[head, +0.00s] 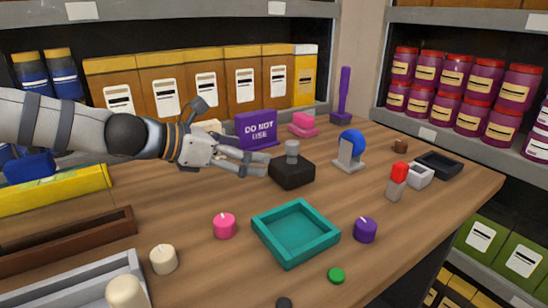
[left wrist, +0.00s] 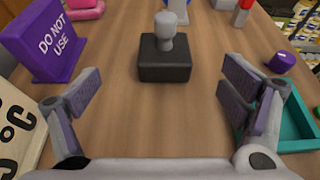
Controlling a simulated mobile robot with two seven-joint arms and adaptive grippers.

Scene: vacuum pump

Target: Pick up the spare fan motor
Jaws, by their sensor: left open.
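A grey knobbed cylinder (head: 292,151) stands upright in a black block (head: 291,174) on the wooden table; I cannot tell for sure that this is the spare fan motor. In the left wrist view the grey cylinder (left wrist: 167,34) and black block (left wrist: 165,62) are straight ahead, beyond the fingertips. My left gripper (head: 262,163) is open and empty, just left of the block in the head view. In the left wrist view its fingers (left wrist: 158,90) are spread wide with bare table between them. My right gripper is not in view.
A purple DO NOT USE sign (head: 257,128) stands behind the gripper. A teal tray (head: 296,262), pink cylinder (head: 224,226) and purple cylinder (head: 365,230) are nearer. Table between the block and tray is clear.

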